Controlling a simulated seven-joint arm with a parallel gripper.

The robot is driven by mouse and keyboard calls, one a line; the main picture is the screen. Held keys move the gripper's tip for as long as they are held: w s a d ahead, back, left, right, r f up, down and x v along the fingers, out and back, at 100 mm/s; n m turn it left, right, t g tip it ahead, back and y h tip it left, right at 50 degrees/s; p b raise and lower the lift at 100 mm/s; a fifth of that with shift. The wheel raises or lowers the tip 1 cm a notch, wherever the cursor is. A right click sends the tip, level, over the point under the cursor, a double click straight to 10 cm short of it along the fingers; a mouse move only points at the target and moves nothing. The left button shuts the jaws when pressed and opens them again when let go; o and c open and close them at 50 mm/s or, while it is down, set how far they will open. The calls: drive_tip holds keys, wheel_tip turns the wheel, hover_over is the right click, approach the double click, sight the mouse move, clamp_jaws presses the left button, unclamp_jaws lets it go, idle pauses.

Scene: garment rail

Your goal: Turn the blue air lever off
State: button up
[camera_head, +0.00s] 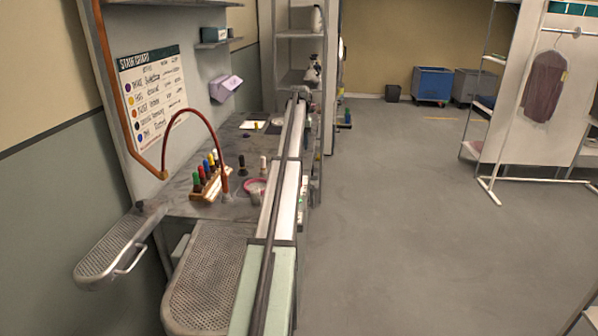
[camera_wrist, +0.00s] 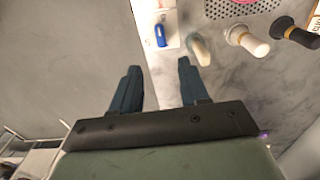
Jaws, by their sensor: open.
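A small blue piece, which looks like the blue lever (camera_wrist: 160,35), shows in the wrist view on a pale strip at the bench edge. It is beyond my fingertips, roughly in line with the gap between them. Which way the lever is turned is too small to tell. My gripper (camera_wrist: 158,67) is open, with its two dark blue fingers apart and nothing visible between them.
In the wrist view a cream object (camera_wrist: 199,48), a white-topped one (camera_wrist: 247,40) and a black-topped one (camera_wrist: 297,34) stand right of the lever. A wooden rack (camera_head: 209,187) of coloured bottles and a pink-rimmed bowl (camera_head: 256,187) are on the bench (camera_head: 180,200).

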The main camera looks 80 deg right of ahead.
wheel_tip(320, 180, down, 12)
drive_tip(key=shift+f, duration=0.25)
idle(0.3)
drive_tip(key=shift+c, duration=0.3)
clamp_jaws()
